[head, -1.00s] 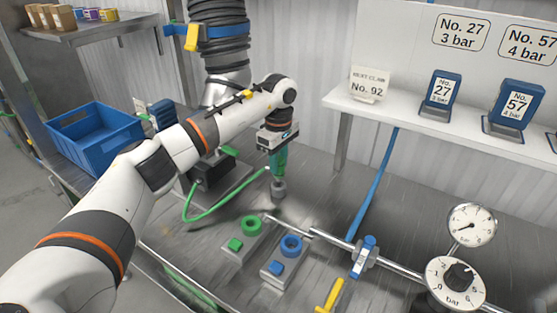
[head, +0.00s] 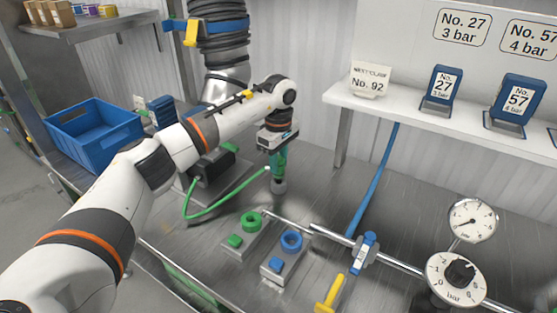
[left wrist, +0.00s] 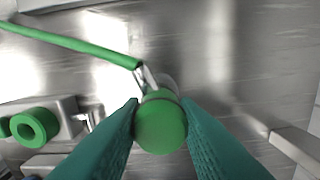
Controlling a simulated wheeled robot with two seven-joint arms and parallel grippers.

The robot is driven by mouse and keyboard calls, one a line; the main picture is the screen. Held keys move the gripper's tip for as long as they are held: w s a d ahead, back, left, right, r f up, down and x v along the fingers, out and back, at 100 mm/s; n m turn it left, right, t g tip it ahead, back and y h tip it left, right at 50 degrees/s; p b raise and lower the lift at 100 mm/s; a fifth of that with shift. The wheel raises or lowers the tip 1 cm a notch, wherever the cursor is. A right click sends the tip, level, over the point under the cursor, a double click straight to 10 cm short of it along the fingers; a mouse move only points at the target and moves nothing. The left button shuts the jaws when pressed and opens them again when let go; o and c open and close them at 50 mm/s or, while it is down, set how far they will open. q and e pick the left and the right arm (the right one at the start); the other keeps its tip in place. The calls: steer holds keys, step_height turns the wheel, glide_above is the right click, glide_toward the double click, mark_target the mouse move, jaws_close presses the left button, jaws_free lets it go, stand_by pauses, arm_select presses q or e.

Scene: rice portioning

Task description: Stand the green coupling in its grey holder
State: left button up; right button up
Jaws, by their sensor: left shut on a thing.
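My left gripper (head: 277,152) is shut on the green coupling (head: 279,163), which hangs upright with its grey metal end (head: 279,186) downward, above the steel bench. In the left wrist view the round green end of the coupling (left wrist: 160,126) sits between the two teal fingers. A green hose (head: 222,206) runs from the coupling in a loop to the left. The grey holder with a green ring (head: 251,220) and green square lies in front of the coupling, apart from it; its ring also shows in the left wrist view (left wrist: 34,125). My right gripper is out of view.
A second grey holder with a blue ring (head: 291,240) stands beside the green one. A metal pipe with a blue valve (head: 363,252) and gauges (head: 472,221) runs to the right. A yellow handle (head: 330,293) is at the front. A blue crate (head: 93,135) stands at left.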

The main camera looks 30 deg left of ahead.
arm_select(q)
steer(key=shift+f+b, duration=0.3)
steer(key=shift+f, duration=0.6)
stand_by(0.4)
steer(key=o, duration=1.6)
steer(key=shift+r+p, duration=3.1)
steer(key=shift+r, duration=1.45)
